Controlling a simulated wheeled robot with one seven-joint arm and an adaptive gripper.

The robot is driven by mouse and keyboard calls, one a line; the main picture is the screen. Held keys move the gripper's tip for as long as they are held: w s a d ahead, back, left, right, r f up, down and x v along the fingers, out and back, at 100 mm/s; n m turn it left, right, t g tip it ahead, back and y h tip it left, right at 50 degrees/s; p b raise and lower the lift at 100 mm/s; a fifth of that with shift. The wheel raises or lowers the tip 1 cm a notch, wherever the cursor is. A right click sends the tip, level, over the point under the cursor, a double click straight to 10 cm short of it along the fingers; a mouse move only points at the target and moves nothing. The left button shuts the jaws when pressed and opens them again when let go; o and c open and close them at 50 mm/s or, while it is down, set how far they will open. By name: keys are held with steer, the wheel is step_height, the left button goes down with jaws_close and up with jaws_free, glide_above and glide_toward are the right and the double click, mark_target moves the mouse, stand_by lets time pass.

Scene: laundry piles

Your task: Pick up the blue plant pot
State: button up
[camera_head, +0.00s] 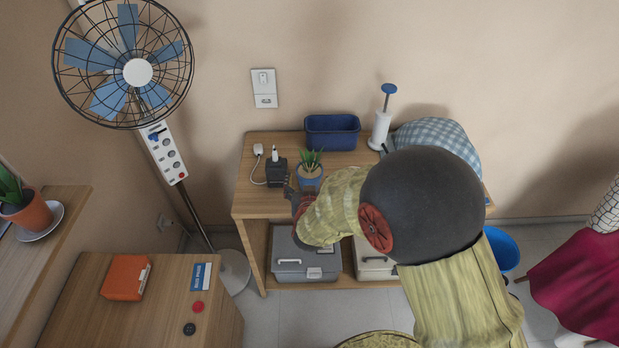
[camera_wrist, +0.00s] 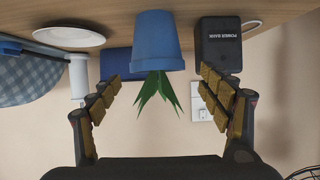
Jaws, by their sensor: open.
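The blue plant pot (camera_head: 309,181) stands upright on the wooden table, with a spiky green plant in it. My gripper (camera_head: 301,194) is just in front of it and is partly hidden by my arm. In the wrist view, which is upside down, the pot (camera_wrist: 155,42) appears between and beyond the two fingers. My gripper (camera_wrist: 160,88) is open and empty there, with a finger on each side of the plant's leaves. A gap shows between the fingers and the pot.
A black power bank (camera_head: 276,171) stands close left of the pot. A dark blue bin (camera_head: 332,133) is behind it, and a white pump-like holder (camera_head: 381,128) and a checkered cloth (camera_head: 440,138) are to the right. A white plate (camera_wrist: 70,36) shows in the wrist view.

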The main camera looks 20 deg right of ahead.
mark_target(310, 175)
steer(key=shift+w+d+r, duration=0.1)
steer(key=shift+w+d, duration=0.05)
steer(key=shift+w, duration=0.1)
steer(key=b+x, duration=0.1)
steer(key=x, duration=0.2)
steer(key=b+x, duration=0.2)
steer(key=x, duration=0.2)
steer(key=shift+s+d+f, duration=0.15)
steer(key=shift+s+f, duration=0.1)
steer(key=shift+f, duration=0.05)
steer(key=shift+w, duration=0.3)
steer(key=shift+c, duration=1.3)
steer(key=c, duration=1)
